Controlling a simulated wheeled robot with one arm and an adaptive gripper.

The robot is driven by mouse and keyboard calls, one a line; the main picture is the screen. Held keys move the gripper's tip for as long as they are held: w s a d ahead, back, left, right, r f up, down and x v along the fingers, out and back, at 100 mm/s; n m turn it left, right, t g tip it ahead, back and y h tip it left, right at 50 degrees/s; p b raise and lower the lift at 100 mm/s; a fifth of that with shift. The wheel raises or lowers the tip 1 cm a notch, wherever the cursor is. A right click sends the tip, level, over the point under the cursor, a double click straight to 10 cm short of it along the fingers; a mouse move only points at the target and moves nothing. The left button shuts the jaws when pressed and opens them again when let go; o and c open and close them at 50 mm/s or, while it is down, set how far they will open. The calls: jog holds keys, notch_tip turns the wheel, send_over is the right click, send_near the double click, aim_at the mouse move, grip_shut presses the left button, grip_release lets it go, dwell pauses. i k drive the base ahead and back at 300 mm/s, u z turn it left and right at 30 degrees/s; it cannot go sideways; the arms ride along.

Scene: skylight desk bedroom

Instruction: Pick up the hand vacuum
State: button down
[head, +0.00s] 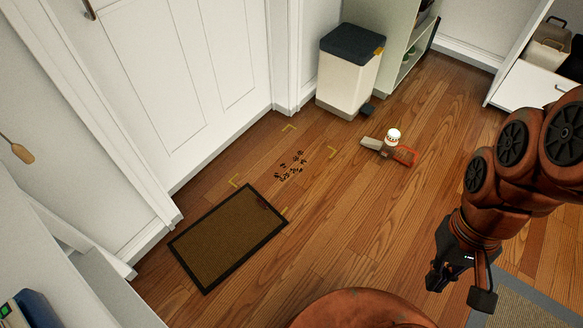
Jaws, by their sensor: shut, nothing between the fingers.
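The hand vacuum (391,144) lies on the wooden floor near the middle right of the head view, in front of the white bin. It has a pale nozzle pointing left, a white rounded top and a red-orange loop handle on the right. My gripper (459,283) hangs at the lower right of the view, black, at the end of my rust-coloured arm. It is shut and empty, well apart from the vacuum. Its fingers are dark and small in the picture.
Dark crumbs (290,165) lie on the floor between yellow corner marks. A brown doormat (228,237) lies by the white door (205,70). A white bin (346,82) with a dark lid stands behind the vacuum. A grey rug (530,300) is at lower right. Floor around the vacuum is clear.

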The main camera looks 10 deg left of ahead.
aim_at(385, 151)
jog(key=z, duration=0.3)
jog(key=k, duration=0.35)
jog(key=z, duration=0.5)
jog(key=i, duration=1.25)
jog(key=u, duration=1.5)
jog(key=i, duration=0.45)
jog(key=u, duration=0.35)
